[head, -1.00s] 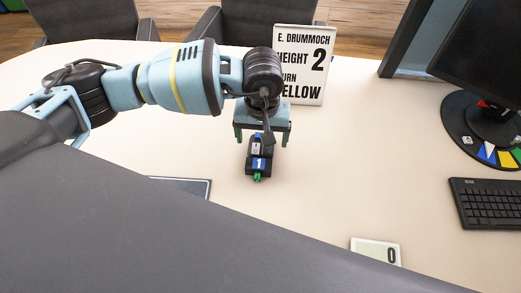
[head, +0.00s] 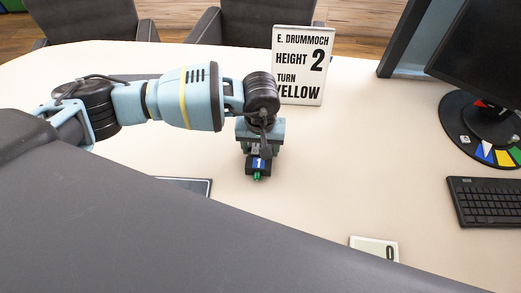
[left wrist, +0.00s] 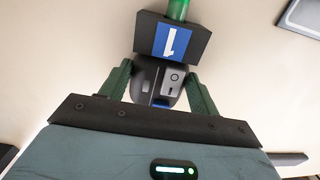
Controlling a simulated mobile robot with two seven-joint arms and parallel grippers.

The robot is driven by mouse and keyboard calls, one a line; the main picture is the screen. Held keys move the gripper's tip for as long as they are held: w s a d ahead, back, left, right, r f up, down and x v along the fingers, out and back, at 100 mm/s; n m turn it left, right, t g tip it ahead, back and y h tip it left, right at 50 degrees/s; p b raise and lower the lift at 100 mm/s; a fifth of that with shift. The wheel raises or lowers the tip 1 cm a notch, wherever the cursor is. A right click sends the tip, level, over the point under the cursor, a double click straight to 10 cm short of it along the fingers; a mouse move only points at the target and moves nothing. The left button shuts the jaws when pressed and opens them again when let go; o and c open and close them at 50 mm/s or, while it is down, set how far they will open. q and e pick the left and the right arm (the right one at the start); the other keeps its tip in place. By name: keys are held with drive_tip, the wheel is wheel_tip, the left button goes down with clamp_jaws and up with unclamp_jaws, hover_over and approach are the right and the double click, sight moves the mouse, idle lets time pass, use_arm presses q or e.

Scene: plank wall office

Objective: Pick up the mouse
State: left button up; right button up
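The mouse (left wrist: 172,82) is a dark, rounded body with grey buttons and a small blue patch. At its far end in the left wrist view is a black block (left wrist: 180,40) with a blue label "1" and a green tip; the block also shows in the head view (head: 258,167). The mouse rests on the table, mostly hidden under my gripper in the head view. My left gripper (head: 261,150) is above it, with one finger on each side close against the mouse; the fingers also show in the left wrist view (left wrist: 159,72). My right gripper is not in view.
A sign (head: 301,65) stands on the table (head: 350,160) behind my gripper. A monitor (head: 485,50) and keyboard (head: 485,202) are on the right. A small card with "0" (head: 374,249) lies at the front. A dark flat tablet-like thing (head: 185,186) is partly hidden. The table's middle is clear.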

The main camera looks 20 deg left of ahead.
use_arm(q)
drive_tip(key=c, duration=0.5)
drive_tip(key=shift+r, duration=0.1)
wheel_tip(320, 180, up, 10)
